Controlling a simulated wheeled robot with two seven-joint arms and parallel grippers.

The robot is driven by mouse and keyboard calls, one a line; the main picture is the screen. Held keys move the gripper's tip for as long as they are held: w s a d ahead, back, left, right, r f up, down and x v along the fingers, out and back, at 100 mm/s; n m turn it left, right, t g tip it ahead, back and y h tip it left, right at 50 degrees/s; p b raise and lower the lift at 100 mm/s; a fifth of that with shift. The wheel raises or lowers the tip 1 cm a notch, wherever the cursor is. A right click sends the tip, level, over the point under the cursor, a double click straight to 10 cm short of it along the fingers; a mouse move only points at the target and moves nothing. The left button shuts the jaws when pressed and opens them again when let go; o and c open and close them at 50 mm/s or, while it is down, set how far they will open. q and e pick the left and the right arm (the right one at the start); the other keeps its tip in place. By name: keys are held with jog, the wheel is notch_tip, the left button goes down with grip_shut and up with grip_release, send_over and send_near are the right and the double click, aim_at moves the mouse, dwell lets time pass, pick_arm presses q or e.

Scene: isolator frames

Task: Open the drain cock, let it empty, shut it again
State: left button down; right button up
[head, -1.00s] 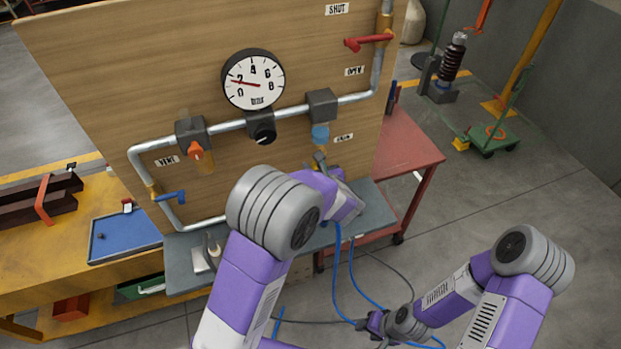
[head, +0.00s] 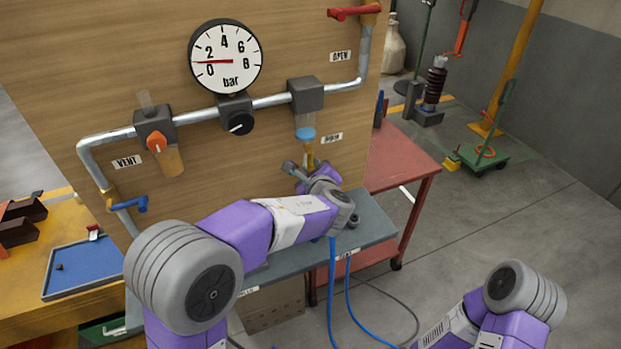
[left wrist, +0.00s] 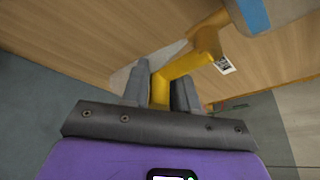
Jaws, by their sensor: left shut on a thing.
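The drain cock (head: 309,156) is a small yellow fitting under the clear bowl with a blue base (head: 305,134), next to a drain label. My left gripper (head: 304,171) is at the cock, reaching in from below and in front. In the left wrist view, the yellow cock handle (left wrist: 162,88) sits between the two grey fingers, which are shut on it. The blue bowl base (left wrist: 254,14) shows above. The head view partly hides the handle behind the gripper. My right arm shows at lower right, but its gripper is out of view.
The round gauge (head: 226,62) has its needle between 0 and 2. A vent unit (head: 155,130) and a blue lever (head: 130,204) are at left. A red lever (head: 352,13) is at the top. A grey shelf (head: 372,232) lies below, with blue hoses hanging in front.

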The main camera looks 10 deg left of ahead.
pick_arm(q)
jog(key=shift+a+r, duration=0.15)
dwell(0.3)
jog(key=c, duration=1.1)
grip_release()
jog(key=shift+o, duration=0.2)
jog(key=shift+s+d, duration=0.15)
jog(key=shift+d, duration=0.05)
jog(key=v, duration=0.7)
jog(key=shift+p, duration=0.4)
jog(key=shift+s, duration=0.1)
